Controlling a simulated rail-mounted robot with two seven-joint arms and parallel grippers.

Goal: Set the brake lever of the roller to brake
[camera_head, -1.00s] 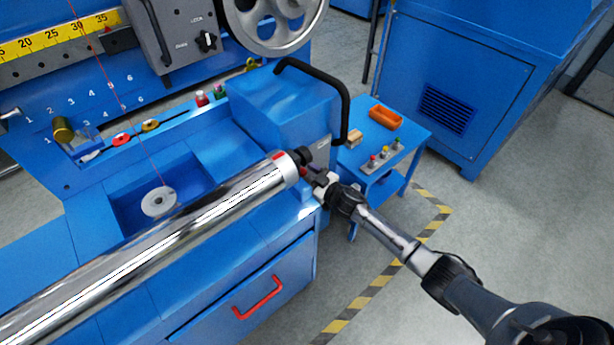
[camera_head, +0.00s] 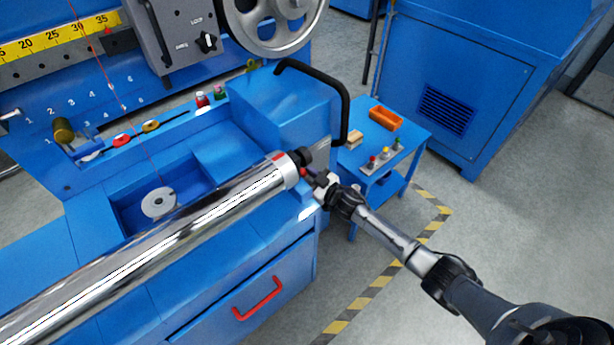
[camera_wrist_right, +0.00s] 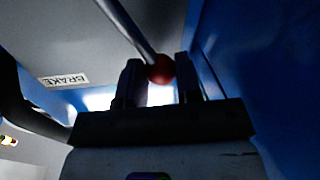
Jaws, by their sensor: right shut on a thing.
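The roller (camera_head: 150,245) is a long polished cylinder lying diagonally across the blue machine, with a red mark and a black cap at its right end. The brake lever shows in the right wrist view as a thin grey rod (camera_wrist_right: 128,25) ending in a red ball knob (camera_wrist_right: 160,69). My right gripper (camera_head: 314,180) is at the roller's right end. In the right wrist view its two fingers (camera_wrist_right: 160,90) are shut on the red knob from both sides. A BRAKE label (camera_wrist_right: 63,80) is on the grey panel left of the lever. My left gripper is not in view.
A black tube handle (camera_head: 342,105) arches above the blue housing close behind my right gripper. A small blue side table (camera_head: 415,135) with an orange bin (camera_head: 385,118) stands to the right. A drawer with a red handle (camera_head: 258,298) is below. Floor at right is clear.

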